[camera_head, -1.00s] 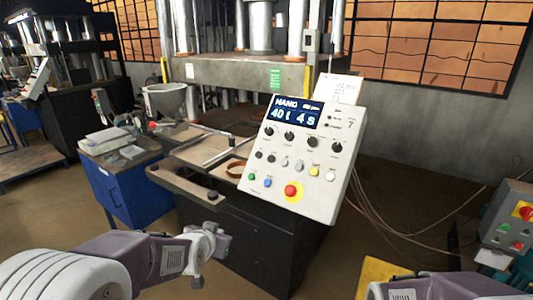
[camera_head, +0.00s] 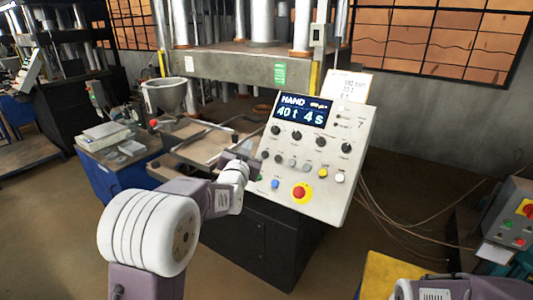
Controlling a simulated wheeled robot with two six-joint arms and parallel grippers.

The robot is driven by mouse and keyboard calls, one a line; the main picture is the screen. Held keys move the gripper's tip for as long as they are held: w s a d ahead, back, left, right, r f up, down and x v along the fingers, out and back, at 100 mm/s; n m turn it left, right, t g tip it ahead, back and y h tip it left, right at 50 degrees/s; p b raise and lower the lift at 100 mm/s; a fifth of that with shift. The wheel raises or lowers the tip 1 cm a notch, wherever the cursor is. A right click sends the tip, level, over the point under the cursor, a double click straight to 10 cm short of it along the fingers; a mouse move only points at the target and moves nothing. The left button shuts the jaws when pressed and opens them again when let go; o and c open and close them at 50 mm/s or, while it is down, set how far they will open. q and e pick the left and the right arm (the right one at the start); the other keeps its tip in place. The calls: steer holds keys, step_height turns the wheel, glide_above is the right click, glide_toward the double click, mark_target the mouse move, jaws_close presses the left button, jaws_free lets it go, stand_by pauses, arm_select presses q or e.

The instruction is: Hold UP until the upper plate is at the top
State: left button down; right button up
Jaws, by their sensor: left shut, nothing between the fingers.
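The press control panel (camera_head: 328,198) is a tilted light-grey box, and its screen (camera_head: 302,112) reads HAND, 40 t, 4 s. It carries dark knobs, small buttons, a blue button (camera_head: 275,184) and a red mushroom button (camera_head: 300,192) on yellow. My left gripper (camera_head: 240,161) is shut and empty at the panel's lower left edge, covering part of its button row. I cannot tell whether it touches a button. The press's broad grey upper beam or plate (camera_head: 235,69) spans the columns behind. My right arm shows at the bottom right; its gripper is out of view.
A tray (camera_head: 196,146) lies on the press bed left of the panel. Cables hang right of the panel. A second grey button box (camera_head: 514,221) stands at the far right.

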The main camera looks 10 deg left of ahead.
mark_target(265, 154)
arm_select(q)
steer(key=shift+w+d+f+b, duration=0.2)
steer(key=shift+w+d+f, duration=0.15)
steer(key=shift+w+f, duration=0.65)
steer(key=shift+w+d+f+b, duration=0.15)
steer(key=shift+w+d+f, duration=0.25)
steer(key=shift+w+f, duration=0.65)
steer(key=shift+w+d+f+b, duration=0.2)
steer(key=shift+w+d+f, duration=0.15)
steer(key=shift+w+f, duration=0.65)
steer(key=shift+w+r, duration=0.15)
steer(key=shift+w+d+f, duration=0.1)
steer(key=shift+w+f, duration=0.15)
steer(key=shift+w, duration=0.1)
